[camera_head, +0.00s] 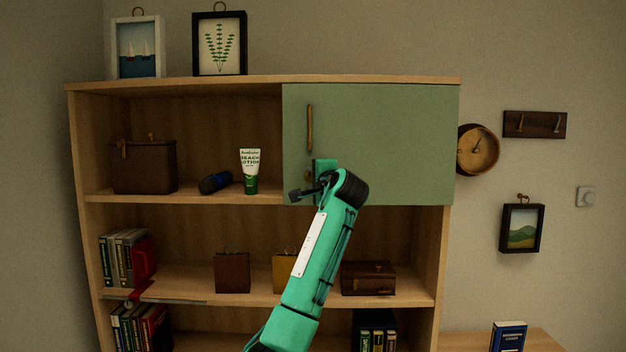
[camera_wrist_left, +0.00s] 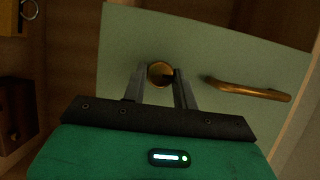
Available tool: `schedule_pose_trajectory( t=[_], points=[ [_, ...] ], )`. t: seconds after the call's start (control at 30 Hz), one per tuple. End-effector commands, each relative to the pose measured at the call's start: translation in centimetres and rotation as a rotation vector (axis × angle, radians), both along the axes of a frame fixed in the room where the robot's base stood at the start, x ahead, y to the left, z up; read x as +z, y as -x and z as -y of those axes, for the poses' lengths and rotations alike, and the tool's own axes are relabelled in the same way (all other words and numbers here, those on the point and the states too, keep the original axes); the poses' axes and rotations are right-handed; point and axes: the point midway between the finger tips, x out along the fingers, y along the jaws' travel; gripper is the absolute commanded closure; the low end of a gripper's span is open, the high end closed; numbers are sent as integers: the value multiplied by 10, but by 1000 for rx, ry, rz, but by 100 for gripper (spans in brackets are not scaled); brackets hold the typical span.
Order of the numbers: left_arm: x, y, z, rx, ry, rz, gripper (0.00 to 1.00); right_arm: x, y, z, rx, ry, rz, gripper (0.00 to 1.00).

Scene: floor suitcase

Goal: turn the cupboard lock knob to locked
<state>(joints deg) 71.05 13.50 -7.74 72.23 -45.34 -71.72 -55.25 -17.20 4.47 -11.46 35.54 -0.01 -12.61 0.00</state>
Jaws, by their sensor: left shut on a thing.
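The green cupboard door (camera_head: 400,140) is closed at the upper right of the shelf unit, and it fills much of the left wrist view (camera_wrist_left: 225,50). Its long brass handle (camera_head: 310,128) is upright in the head view and also shows in the left wrist view (camera_wrist_left: 250,90). The round brass lock knob (camera_wrist_left: 160,74) is between my left gripper's fingertips. My left gripper (camera_head: 312,178) is at the door's lower left, below the handle, with its fingers shut on the knob. In the head view my gripper and wrist hide most of the knob. My right gripper is not in view.
The open shelf left of the door holds a dark box (camera_head: 145,166), a dark blue cylinder (camera_head: 215,182) and a lotion tube (camera_head: 250,171). Boxes, including a brown case (camera_head: 368,278), stand below the door.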

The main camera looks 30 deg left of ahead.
Motion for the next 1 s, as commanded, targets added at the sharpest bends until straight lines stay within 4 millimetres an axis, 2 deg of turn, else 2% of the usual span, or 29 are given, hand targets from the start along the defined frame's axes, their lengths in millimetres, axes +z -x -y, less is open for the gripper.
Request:
schedule_pose_trajectory(
  t=[0.23,0.27,0.33,0.37,0.73,0.87,1.0],
  points=[
    [-1,0,0,1,1,-1,94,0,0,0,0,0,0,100],
    [-1,0,0,1,1,-1,65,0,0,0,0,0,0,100],
    [-1,0,0,1,1,-1,52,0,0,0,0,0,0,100],
    [-1,0,0,1,1,-1,50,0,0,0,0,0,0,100],
    [-2,4,6,-1,-1,0,50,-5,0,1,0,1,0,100],
    [-4,16,24,-3,-1,3,50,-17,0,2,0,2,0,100],
    [-5,36,50,-3,-1,3,50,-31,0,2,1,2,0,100]
  ],
)
